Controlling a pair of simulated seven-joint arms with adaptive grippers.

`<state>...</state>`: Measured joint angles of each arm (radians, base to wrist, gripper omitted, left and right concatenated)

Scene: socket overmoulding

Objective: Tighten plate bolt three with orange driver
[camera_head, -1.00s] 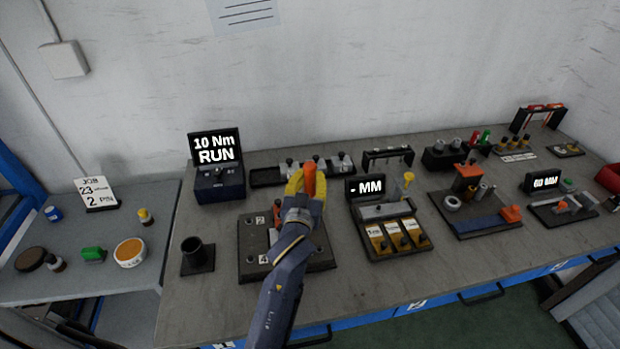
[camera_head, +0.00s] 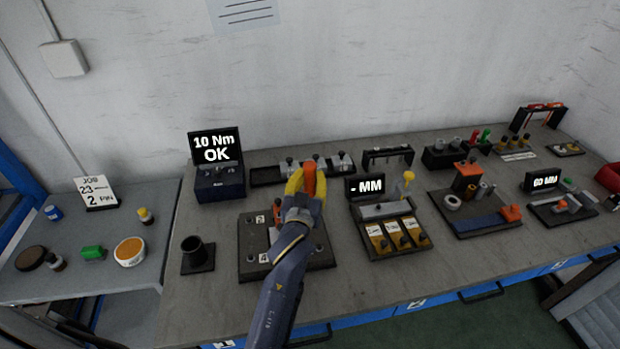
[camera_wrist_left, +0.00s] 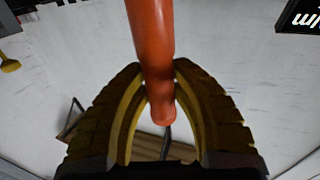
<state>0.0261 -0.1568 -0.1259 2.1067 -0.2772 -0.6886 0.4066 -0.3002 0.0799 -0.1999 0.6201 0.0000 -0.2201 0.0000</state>
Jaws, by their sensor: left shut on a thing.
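My left gripper (camera_head: 307,186) has yellow fingers and is shut on the orange driver (camera_head: 310,177), above the dark bolt plate (camera_head: 319,262). In the left wrist view the driver's orange handle (camera_wrist_left: 152,50) stands between my curved yellow fingers (camera_wrist_left: 158,92). The plate carries number labels; 2 and 4 can be read on its left side. My gripper and forearm hide much of the plate's middle, including the driver's tip and the bolt under it. The torque display (camera_head: 216,148) reads "10 Nm OK". My right gripper is not in view.
A black cup holder (camera_head: 197,256) stands left of the plate. A gauge stand with an "- MM" display (camera_head: 366,187) and yellow trays (camera_head: 398,238) stands close on the right. A dark rack (camera_head: 268,176) lies behind. The bench front is clear.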

